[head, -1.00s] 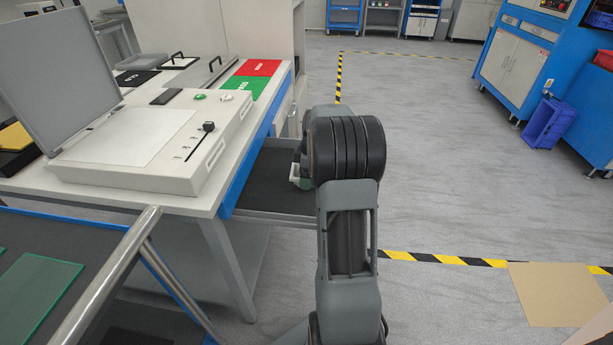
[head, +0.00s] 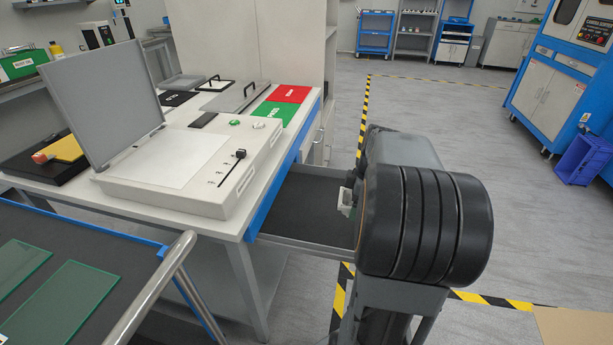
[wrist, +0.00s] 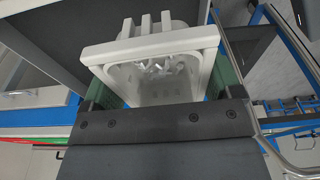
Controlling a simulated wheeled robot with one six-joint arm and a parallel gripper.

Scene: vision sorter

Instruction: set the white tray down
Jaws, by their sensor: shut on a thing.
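The white tray (wrist: 150,46) is between the two green-padded fingers of my gripper (wrist: 165,75) in the wrist view. Its open side faces the camera, and some small pale pieces (wrist: 155,68) show inside; I cannot tell what they are. My gripper is shut on the tray. In the head view my arm hides most of the gripper, and only a small white part of the tray (head: 345,201) shows at the arm's left edge, in front of the open dark-lined drawer (head: 305,212). I cannot tell whether the tray touches anything below.
A workbench carries a light box with a slider (head: 195,165), a raised grey panel (head: 105,100) and green (head: 275,115) and red (head: 290,93) mats. A cart with glass plates (head: 65,300) stands at front left. Open floor (head: 440,125) lies to the right.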

